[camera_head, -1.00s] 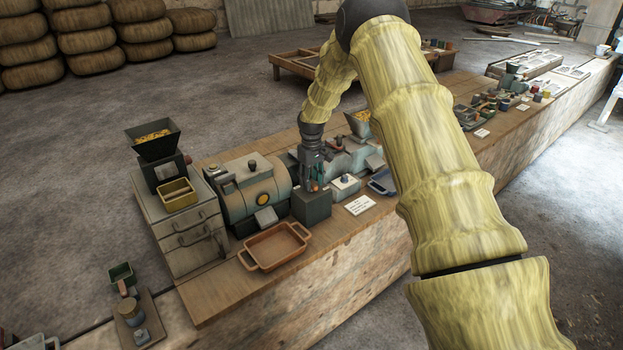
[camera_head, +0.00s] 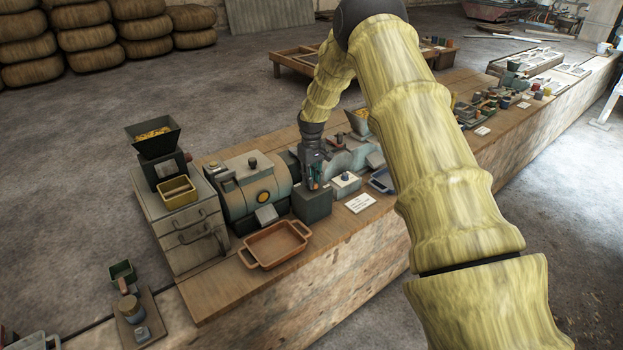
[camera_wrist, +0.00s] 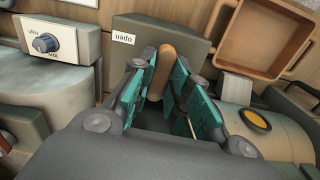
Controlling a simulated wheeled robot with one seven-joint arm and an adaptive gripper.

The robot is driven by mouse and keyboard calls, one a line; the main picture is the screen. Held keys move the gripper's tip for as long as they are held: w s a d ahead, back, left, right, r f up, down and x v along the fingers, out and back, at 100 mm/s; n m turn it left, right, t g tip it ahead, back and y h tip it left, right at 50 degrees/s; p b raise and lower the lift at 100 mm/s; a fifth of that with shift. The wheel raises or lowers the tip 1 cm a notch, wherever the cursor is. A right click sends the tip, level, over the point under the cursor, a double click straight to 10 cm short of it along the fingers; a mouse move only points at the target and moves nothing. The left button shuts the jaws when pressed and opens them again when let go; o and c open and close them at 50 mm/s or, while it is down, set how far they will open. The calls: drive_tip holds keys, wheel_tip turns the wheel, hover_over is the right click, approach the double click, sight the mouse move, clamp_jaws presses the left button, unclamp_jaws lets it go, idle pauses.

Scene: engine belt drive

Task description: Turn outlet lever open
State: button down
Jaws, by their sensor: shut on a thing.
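My gripper (camera_wrist: 165,95) has teal finger pads and is shut around a brown rounded lever handle (camera_wrist: 164,62) in the wrist view. The handle's lower part is hidden between the pads. Behind the handle is a dark grey box (camera_wrist: 160,32) with a small white label. In the head view my gripper (camera_head: 315,178) points down just above this dark box (camera_head: 312,207); the lever is too small to make out there. How far the lever is turned is hard to tell.
The rounded machine housing with a yellow button (camera_head: 263,198) stands left of the box. An orange-brown tray (camera_head: 274,246) lies in front. A white block with a blue knob (camera_head: 345,182) stands right of it. A hopper (camera_head: 155,140) stands at far left.

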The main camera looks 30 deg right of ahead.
drive_tip(key=m, duration=0.4)
drive_tip(key=shift+m+b, duration=0.3)
drive_tip(key=m, duration=0.4)
drive_tip(key=shift+m, duration=0.3)
drive_tip(key=m, duration=0.4)
drive_tip(key=shift+m, duration=2.1)
drive_tip(key=c, duration=1.4)
unclamp_jaws()
drive_tip(key=shift+d, duration=0.1)
drive_tip(key=shift+o, duration=0.2)
